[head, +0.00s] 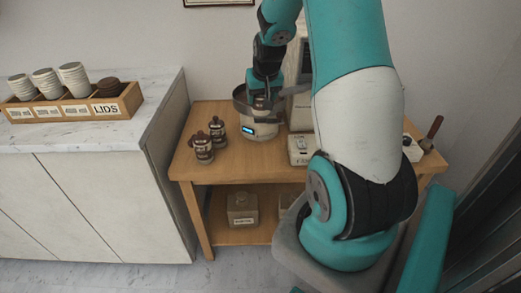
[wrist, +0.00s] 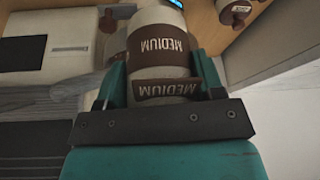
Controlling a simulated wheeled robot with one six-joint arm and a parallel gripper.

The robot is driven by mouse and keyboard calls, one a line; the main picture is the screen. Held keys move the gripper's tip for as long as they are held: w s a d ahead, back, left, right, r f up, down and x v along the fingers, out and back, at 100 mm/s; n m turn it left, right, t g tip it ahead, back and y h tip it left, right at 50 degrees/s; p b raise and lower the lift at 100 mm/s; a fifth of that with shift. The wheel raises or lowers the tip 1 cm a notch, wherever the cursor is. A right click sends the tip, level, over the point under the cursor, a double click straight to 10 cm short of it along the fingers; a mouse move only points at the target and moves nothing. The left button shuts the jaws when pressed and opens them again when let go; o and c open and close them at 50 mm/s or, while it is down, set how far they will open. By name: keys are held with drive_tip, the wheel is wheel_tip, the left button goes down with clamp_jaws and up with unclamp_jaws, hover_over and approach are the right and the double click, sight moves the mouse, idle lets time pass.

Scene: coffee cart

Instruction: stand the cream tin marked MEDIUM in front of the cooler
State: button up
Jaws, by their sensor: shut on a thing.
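The cream tin marked MEDIUM (wrist: 157,72) fills the middle of the wrist view, with brown bands and its lettering upside down there. My gripper (wrist: 160,88) is shut on it, a teal finger at each side. The cooler (head: 259,130) is a round cream unit with a small blue display and a dark pan on top, at the back of the wooden cart. Its blue display shows at the top edge of the wrist view, beyond the tin. In the head view my wrist is over the cooler; the held tin is hard to make out there.
A lidded container (head: 242,208) is on the lower shelf. A LIDS tray (head: 119,107) with cups is on the left counter. My arm hides much of the cart's right side.

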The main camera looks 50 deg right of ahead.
wheel_tip(320, 180, down, 18)
drive_tip(key=shift+r, duration=0.1)
idle(0.4)
drive_tip(key=o, duration=1.1)
drive_tip(key=shift+a+f, duration=0.1)
drive_tip(key=shift+f, duration=0.1)
